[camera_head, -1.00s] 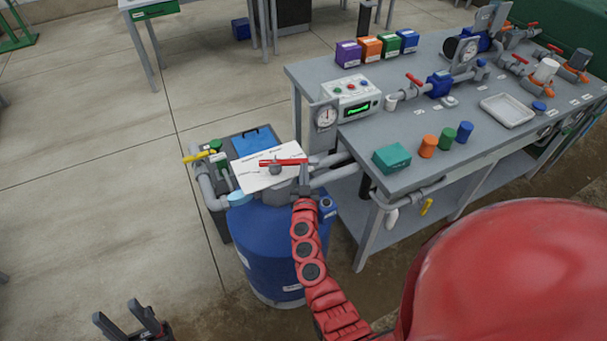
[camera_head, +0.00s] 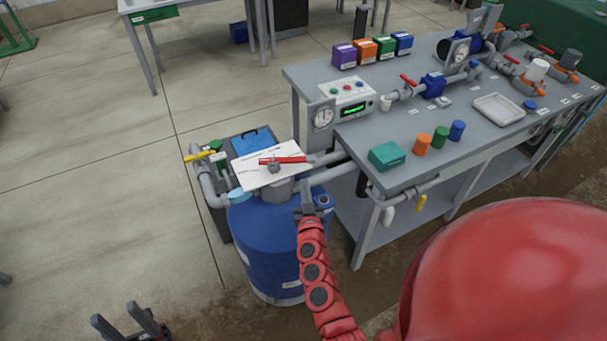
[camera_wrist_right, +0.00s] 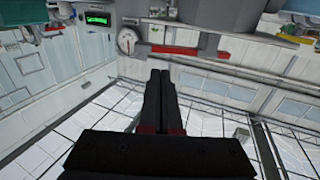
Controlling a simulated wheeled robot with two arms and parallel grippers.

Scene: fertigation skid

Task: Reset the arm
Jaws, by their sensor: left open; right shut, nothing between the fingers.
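My right gripper (camera_head: 308,205) is at the end of the red arm in the head view, over the right side of the blue tank (camera_head: 262,240). In the right wrist view its two fingers (camera_wrist_right: 161,100) are together with nothing between them. A valve with a red handle (camera_head: 283,160) stands at a white label plate (camera_head: 255,176) above the tank, just beyond the gripper and apart from it. The red handle also shows in the wrist view (camera_wrist_right: 176,50). My left gripper (camera_head: 130,325) is open and empty at the bottom left of the head view, over bare floor.
A grey bench (camera_head: 400,150) stands to the right, with a control box (camera_head: 352,101), a teal box (camera_head: 386,156), coloured caps and a white tray (camera_head: 498,108). Pipes run between tank and bench.

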